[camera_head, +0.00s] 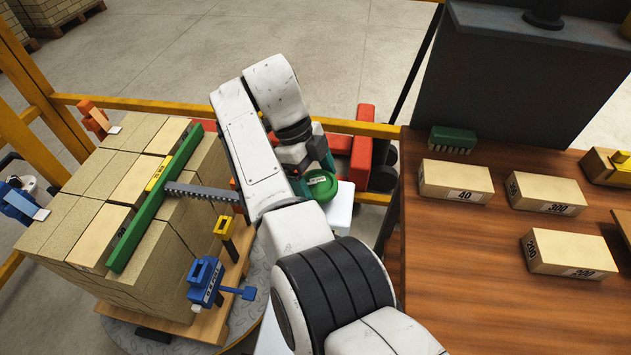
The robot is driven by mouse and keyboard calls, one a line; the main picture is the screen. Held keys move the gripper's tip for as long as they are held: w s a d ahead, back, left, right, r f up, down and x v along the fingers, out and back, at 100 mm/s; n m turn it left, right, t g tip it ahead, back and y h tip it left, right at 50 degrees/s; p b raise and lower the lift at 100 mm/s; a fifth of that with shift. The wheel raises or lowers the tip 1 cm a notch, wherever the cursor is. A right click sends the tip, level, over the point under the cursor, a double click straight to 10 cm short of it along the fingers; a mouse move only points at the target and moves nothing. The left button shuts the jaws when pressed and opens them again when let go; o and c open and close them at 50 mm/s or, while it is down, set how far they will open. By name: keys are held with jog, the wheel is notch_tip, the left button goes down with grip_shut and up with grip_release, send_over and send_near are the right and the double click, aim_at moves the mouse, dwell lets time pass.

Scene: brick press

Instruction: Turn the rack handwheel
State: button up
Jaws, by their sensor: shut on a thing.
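The green handwheel (321,186) sits on a white housing (341,208) near the middle of the picture. My gripper (307,176) is at the wheel, shut on it at its near-left side; my arm covers part of the wheel and the fingertips are hard to see. A dark toothed rack (203,191) runs from behind my arm to a long green bar (157,199) with a yellow label (158,174). The bar lies across the top of the brick stack (75,216). The rack's right end is hidden behind my arm.
Yellow rails (350,127) and a red frame (361,160) lie behind the wheel. A wooden table (455,290) at right holds several bricks and a green brush (452,140).

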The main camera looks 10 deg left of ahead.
jog(key=shift+m, duration=0.3)
jog(key=o, duration=0.9)
jog(key=v, duration=0.8)
jog(key=shift+w+r, duration=0.15)
jog(key=shift+r, duration=0.05)
jog(key=shift+b+v, duration=0.5)
jog(key=shift+v, duration=0.65)
